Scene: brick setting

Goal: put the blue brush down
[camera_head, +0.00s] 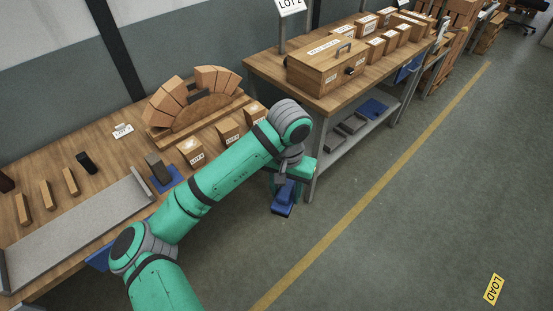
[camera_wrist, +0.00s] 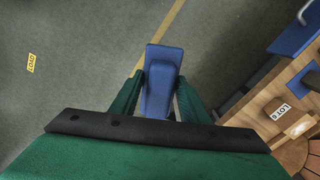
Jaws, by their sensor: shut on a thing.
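The blue brush (camera_wrist: 160,88) is between the two green fingers of my gripper (camera_wrist: 161,100) in the wrist view. My gripper is shut on it. In the head view the blue brush (camera_head: 285,198) hangs below my gripper (camera_head: 290,180), over the grey floor just off the front edge of the near workbench. Nothing is seen touching the brush from below. The arm hides part of the bench behind it.
The near workbench (camera_head: 75,165) holds a brick arch (camera_head: 190,112), small labelled blocks, a grey tray (camera_head: 80,235) and a dark block on a blue pad. A second bench carries a wooden case (camera_head: 327,65) and several boxes. Open floor (camera_head: 420,200) lies to the right.

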